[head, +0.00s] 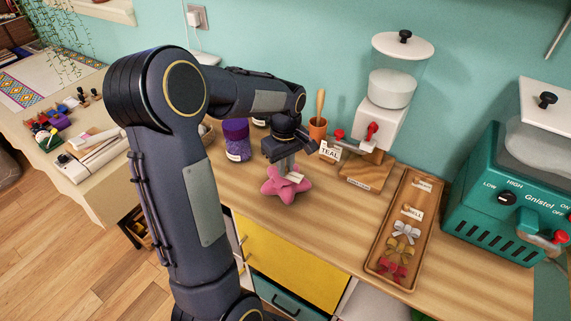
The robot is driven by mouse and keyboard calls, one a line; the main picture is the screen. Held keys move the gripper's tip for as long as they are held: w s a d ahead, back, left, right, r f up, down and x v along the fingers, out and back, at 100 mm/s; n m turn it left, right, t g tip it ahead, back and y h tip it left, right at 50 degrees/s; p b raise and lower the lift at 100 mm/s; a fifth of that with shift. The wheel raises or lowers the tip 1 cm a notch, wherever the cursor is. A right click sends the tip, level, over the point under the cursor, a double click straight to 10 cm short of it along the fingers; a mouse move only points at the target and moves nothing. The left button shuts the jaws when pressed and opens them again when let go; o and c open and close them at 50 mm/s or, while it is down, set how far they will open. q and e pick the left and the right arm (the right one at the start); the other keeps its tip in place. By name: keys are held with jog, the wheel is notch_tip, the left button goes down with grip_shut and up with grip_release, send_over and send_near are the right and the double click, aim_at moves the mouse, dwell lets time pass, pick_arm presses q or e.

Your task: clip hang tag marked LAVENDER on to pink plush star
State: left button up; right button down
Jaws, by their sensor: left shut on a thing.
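The pink plush star (286,187) lies on the wooden counter in the middle of the head view. My left gripper (286,168) points down right over the star and is shut. A small cream tag (296,177) shows at its fingertips, against the top of the star. Its lettering is too small to read, so I cannot confirm that it says LAVENDER. I cannot tell whether its clip is around part of the star or only touching it. The fingers hide part of the tag and star. My right gripper is not in view.
A wooden tray (378,267) at the right holds two labelled tags and several bows. A TEAL card (330,152), a wooden block (365,172) and a white dispenser (382,120) stand behind right. A purple jar (236,140) stands behind left. A teal machine (500,205) fills the far right.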

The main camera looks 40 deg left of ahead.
pick_arm(q)
jog(key=shift+f, duration=0.3)
dwell(0.5)
jog(key=o, duration=0.7)
jog(key=shift+o, duration=0.2)
notch_tip(320, 180, up, 8)
jog(key=shift+f, duration=0.1)
dwell(0.3)
